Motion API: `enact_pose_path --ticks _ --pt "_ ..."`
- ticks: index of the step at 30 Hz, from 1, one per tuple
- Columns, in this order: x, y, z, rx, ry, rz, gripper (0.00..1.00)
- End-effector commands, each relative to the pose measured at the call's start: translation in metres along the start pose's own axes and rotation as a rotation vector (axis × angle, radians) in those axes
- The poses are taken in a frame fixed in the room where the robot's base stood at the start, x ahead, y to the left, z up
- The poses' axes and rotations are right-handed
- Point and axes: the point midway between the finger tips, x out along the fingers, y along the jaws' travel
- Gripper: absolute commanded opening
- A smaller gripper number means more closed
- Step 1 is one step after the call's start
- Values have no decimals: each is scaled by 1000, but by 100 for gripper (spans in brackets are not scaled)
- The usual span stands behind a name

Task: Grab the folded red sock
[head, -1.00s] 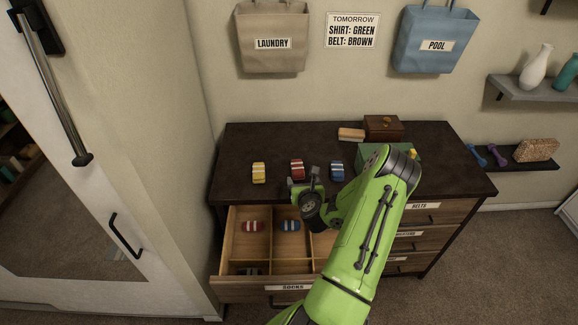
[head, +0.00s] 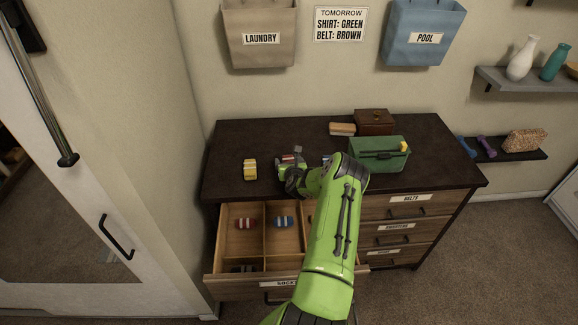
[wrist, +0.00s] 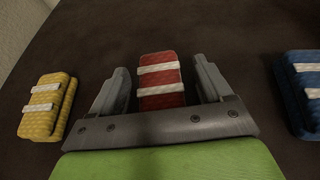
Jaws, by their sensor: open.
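The folded red sock (wrist: 161,81), with two white bands, lies on the dark dresser top. In the wrist view it sits between the two grey fingers of my gripper (wrist: 161,85), with a gap on each side. The fingers are open and do not touch it. In the head view my gripper (head: 291,162) is over the dresser top and mostly covers the red sock. A folded yellow sock (wrist: 47,106) lies to the left and a folded blue sock (wrist: 303,90) to the right in the wrist view.
The sock drawer (head: 243,284) is open below, with a red sock (head: 245,223) and a blue sock (head: 284,222) in its compartments. A green box (head: 372,160), a brown wooden box (head: 374,119) and a tan block (head: 342,129) stand on the dresser's right side.

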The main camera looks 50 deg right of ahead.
Motion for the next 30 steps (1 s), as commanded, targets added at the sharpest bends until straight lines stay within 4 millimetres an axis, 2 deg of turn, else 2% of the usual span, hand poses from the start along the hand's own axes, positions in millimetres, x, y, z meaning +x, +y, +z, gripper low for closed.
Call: enact_pose_path --ticks 1,11,20,23,30 --pt "0 0 0 0 0 0 76" --pt "0 0 0 0 -1 0 25" --pt "-2 0 4 0 -2 0 24" --pt "-8 -1 22 0 -4 0 24" --pt "-32 0 77 -1 -3 0 24"
